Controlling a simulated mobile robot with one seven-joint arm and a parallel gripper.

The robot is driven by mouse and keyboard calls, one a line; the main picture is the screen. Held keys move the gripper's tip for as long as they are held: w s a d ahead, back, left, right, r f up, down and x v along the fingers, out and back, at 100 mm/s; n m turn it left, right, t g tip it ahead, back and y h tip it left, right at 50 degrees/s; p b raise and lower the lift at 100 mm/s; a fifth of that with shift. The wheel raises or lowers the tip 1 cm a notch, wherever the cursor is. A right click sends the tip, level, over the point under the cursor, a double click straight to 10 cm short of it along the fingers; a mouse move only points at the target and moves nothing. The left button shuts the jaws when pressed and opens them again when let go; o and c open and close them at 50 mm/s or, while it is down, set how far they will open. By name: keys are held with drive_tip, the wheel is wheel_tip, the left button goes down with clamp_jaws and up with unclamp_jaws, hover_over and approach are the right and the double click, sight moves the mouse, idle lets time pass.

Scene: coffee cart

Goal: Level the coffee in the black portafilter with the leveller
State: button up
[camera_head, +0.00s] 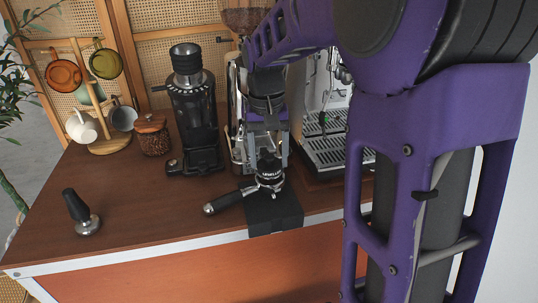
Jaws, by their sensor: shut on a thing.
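The black portafilter (224,202) lies on a black mat (277,217) at the front edge of the counter. Its handle points left and has a silver end. The leveller (270,174), a short round piece with a dark top and pale lettering, sits upright over the portafilter's basket. My gripper (269,157) points down from above and is shut on the leveller's top. The coffee in the basket is hidden under the leveller. I cannot tell how far the leveller is seated.
A black grinder (193,115), a wooden-lidded jar (151,135) and a mug rack (108,144) stand behind. The espresso machine (325,125) is behind right. The left front counter is mostly clear.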

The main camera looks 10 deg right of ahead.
drive_tip(key=shift+f, duration=0.75)
idle(1.8)
drive_tip(key=shift+f, duration=0.15)
idle(1.4)
drive_tip(key=shift+p, duration=0.3)
